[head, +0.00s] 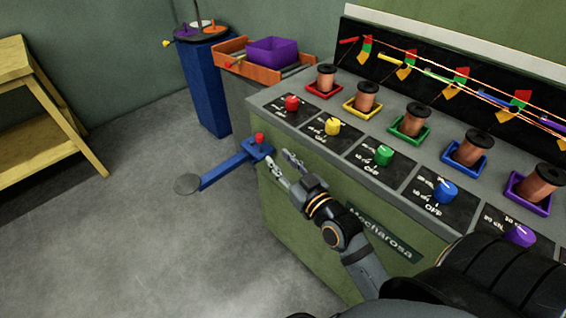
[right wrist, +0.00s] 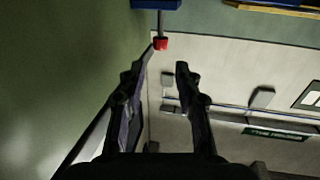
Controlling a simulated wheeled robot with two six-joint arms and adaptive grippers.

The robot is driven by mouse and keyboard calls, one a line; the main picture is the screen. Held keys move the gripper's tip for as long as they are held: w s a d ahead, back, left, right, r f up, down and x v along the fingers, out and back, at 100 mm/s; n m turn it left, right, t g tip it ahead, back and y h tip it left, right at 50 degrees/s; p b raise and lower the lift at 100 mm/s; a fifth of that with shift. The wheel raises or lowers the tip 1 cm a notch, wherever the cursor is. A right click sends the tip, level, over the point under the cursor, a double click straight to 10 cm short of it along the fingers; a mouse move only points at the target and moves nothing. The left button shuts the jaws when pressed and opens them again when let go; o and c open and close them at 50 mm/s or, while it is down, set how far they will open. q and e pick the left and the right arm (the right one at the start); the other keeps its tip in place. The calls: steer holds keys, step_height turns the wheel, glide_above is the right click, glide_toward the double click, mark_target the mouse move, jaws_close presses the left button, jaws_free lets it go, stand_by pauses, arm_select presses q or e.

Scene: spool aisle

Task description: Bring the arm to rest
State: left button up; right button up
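My right arm reaches in from the lower right of the head view, along the front of the green bench. My right gripper (head: 280,158) points away from me, fingers apart and with nothing between them. In the right wrist view the two fingers (right wrist: 160,70) stand apart and the gap is empty. A red knob (head: 259,138) on a blue bracket (head: 256,150) is just beyond the fingertips. The red knob also shows in the right wrist view (right wrist: 161,43), past the fingertips and apart from them. My left gripper is not in view.
The bench (head: 300,240) carries coloured knobs and copper spools in coloured trays. A purple bin (head: 272,52), a blue pillar (head: 206,90) and a wooden rack (head: 40,110) stand behind. Grey floor is clear at left.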

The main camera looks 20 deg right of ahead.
steer(key=shift+s, duration=0.45)
